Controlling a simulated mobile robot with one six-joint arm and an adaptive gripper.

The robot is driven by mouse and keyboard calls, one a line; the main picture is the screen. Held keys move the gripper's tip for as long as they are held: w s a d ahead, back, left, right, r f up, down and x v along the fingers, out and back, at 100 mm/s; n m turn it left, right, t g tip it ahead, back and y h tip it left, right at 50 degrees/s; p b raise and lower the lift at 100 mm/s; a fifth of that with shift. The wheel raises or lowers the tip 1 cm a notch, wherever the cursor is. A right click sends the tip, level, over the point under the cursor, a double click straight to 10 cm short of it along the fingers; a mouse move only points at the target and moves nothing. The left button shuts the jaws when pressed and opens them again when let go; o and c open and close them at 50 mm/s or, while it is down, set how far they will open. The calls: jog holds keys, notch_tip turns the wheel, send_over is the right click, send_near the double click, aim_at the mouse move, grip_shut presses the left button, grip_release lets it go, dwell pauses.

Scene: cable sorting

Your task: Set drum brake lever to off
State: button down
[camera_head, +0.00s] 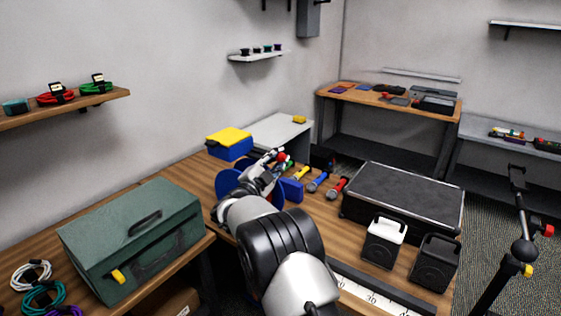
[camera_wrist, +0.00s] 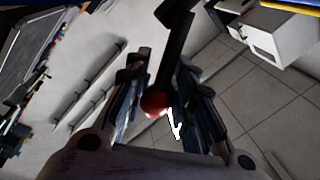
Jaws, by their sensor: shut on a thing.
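The blue cable drum (camera_head: 229,181) stands on the wooden bench, partly hidden behind my arm. My gripper (camera_head: 274,160) is at the drum's upper right side. In the wrist view, my gripper (camera_wrist: 160,82) has a finger on each side of the brake lever (camera_wrist: 174,55), a dark bar with a red ball knob (camera_wrist: 155,104). My gripper is shut on the lever near this knob. The red knob also shows at the gripper tip in the head view (camera_head: 281,156). The off mark and the lever's pivot cannot be made out.
A blue and yellow box (camera_head: 229,145) stands behind the drum. Several connectors, a black case (camera_head: 402,200) and two small speakers (camera_head: 384,243) are to the right. A green toolbox (camera_head: 135,238) stands at the left. A ruler strip (camera_head: 372,297) runs along the bench front.

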jog(key=shift+s+a+f+m, duration=0.1)
jog(key=shift+a+f+m, duration=0.1)
jog(key=shift+m, duration=0.3)
jog(key=c, duration=1.5)
grip_release()
jog(key=shift+s, duration=0.1)
jog(key=shift+o, duration=1)
jog(key=shift+d+r, duration=0.1)
jog(key=v, duration=1.2)
